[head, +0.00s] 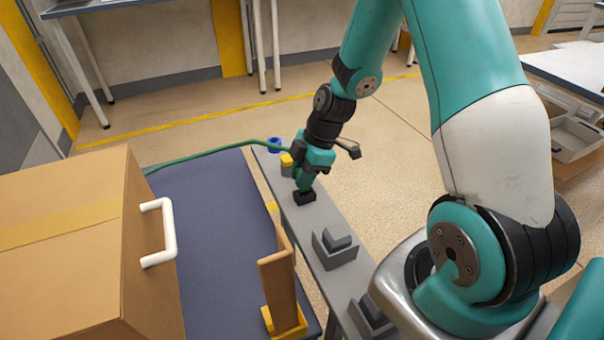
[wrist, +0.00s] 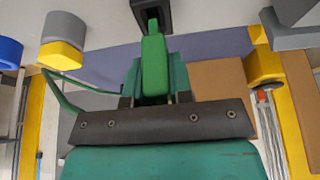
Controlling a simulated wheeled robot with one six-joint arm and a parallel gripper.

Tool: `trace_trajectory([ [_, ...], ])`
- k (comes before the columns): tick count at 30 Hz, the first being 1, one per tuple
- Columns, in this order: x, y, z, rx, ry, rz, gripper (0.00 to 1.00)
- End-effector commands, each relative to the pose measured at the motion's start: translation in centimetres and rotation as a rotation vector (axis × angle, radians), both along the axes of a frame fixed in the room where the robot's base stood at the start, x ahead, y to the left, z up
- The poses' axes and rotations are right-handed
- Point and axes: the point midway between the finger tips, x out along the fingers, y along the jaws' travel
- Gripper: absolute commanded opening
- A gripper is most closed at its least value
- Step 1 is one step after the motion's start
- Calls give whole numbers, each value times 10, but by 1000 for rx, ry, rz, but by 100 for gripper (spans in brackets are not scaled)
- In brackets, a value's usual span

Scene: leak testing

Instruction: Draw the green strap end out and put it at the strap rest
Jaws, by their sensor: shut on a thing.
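My gripper (head: 304,180) is shut on the green strap end (wrist: 154,65), pointing down over a grey bench. It also shows in the wrist view (wrist: 154,97), its jaws on both sides of the green piece. The narrow tip of the strap end points at a black block (wrist: 152,12) and meets or overlaps it; I cannot tell how deep it sits. In the head view the black block (head: 305,197) is right below my gripper. The green strap (head: 205,154) runs left from my gripper to behind the cardboard box. I cannot identify the strap rest for certain.
A blue ring (head: 274,144) and a yellow-and-grey piece (head: 287,160) stand just behind my gripper. Grey stepped fixtures (head: 335,248) stand nearer on the bench (head: 312,225). A cardboard box (head: 70,250) with a white handle and a brown upright board (head: 278,290) are at left.

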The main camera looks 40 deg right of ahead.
Motion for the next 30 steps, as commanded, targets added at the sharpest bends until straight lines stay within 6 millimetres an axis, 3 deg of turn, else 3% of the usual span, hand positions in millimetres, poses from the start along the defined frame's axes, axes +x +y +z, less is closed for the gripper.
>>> trace_trajectory([
  [25, 0, 0, -27, 0, 0, 0, 0],
  [26, 0, 0, -25, 0, -1, 0, 27],
  [29, 0, 0, -25, 0, -1, 0, 50],
  [30, 0, 0, -25, 0, -1, 0, 50],
])
